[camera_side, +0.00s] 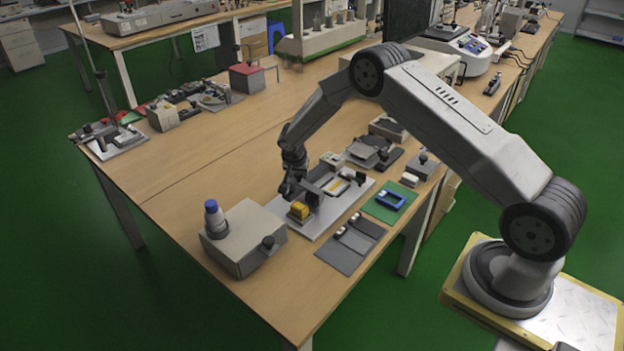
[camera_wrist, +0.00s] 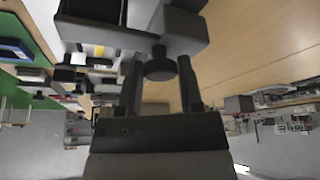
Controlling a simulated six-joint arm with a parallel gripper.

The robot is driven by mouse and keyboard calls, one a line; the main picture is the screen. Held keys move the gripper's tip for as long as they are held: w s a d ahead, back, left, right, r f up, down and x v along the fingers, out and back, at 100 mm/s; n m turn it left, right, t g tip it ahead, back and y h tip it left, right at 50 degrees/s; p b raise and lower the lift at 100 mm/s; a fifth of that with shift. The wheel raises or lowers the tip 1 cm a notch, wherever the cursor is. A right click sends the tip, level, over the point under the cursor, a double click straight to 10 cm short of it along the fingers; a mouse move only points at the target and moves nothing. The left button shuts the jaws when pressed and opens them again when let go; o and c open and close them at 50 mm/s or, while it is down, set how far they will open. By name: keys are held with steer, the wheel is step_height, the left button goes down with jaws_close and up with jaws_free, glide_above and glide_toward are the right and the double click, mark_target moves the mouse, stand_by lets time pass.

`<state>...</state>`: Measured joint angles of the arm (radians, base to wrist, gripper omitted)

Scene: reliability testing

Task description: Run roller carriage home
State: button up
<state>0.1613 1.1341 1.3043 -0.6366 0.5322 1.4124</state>
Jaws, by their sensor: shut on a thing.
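A test rig on a light base plate (camera_side: 347,211) stands near the table's front edge, with a yellow block (camera_side: 299,210) at its near end. My gripper (camera_side: 291,187) is low over the near left part of this rig, and its arm hides part of it. In the wrist view, my gripper (camera_wrist: 160,68) has its two fingers on either side of a round dark knob (camera_wrist: 160,66). The knob sits on a dark grey block (camera_wrist: 130,36), which appears to be the roller carriage. The contact faces are hard to see.
A grey mat (camera_side: 352,245) with small parts and a green mat (camera_side: 377,209) with a blue-framed device (camera_side: 391,197) lie to the right.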

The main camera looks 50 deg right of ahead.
steer(key=shift+a, duration=0.6)
steer(key=o, duration=0.7)
steer(key=shift+d+r, duration=0.1)
steer(key=shift+r, duration=0.15)
step_height(320, 180, up, 4)
steer(key=shift+r, duration=0.25)
stand_by(0.5)
